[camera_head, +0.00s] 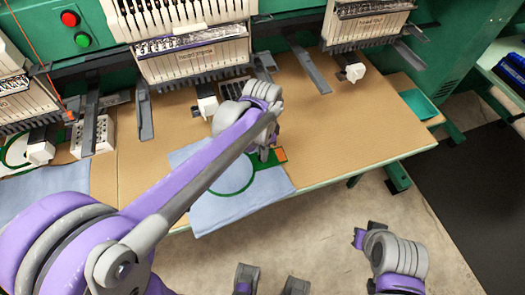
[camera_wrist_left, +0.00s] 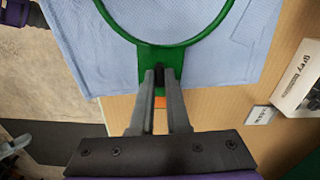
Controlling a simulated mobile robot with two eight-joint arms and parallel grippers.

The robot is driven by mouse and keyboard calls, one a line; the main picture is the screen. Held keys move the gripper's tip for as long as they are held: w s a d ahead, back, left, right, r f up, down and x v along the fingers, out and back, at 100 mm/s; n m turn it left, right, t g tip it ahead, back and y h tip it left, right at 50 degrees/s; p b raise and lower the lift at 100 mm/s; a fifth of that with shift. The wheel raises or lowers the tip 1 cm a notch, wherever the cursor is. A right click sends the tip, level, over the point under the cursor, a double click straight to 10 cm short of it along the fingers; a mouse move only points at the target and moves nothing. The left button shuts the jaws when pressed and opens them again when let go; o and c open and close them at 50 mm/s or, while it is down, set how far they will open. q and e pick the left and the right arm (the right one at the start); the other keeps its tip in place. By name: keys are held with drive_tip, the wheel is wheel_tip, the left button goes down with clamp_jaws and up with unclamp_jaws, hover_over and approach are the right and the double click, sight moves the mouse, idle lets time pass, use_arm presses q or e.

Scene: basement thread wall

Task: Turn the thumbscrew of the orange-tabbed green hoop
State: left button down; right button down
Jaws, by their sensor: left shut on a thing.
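The green hoop (camera_head: 230,191) lies on a light blue cloth at the table's front edge. Its ring also shows at the top of the left wrist view (camera_wrist_left: 190,42). Its orange tab (camera_head: 281,155) points right in the head view, and in the left wrist view the orange tab (camera_wrist_left: 160,102) shows between my fingers. A dark thumbscrew (camera_wrist_left: 159,76) stands on the green bracket. My left gripper (camera_wrist_left: 160,78) is shut on the thumbscrew, one finger on each side. In the head view my left gripper (camera_head: 264,154) is partly hidden by its arm.
The blue cloth (camera_head: 217,215) overhangs the table's front edge. Embroidery machine heads (camera_head: 190,55) stand along the back. A white box (camera_wrist_left: 305,85) with a label lies beside the cloth. The tan tabletop (camera_head: 350,130) is clear to the right. A teal tray (camera_head: 420,104) is at the far right.

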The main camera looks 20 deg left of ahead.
use_arm(q)
drive_tip(key=shift+m, duration=0.6)
drive_tip(key=c, duration=0.9)
unclamp_jaws()
wheel_tip(320, 180, up, 11)
drive_tip(key=shift+f+p, duration=0.1)
drive_tip(key=shift+p, duration=0.4)
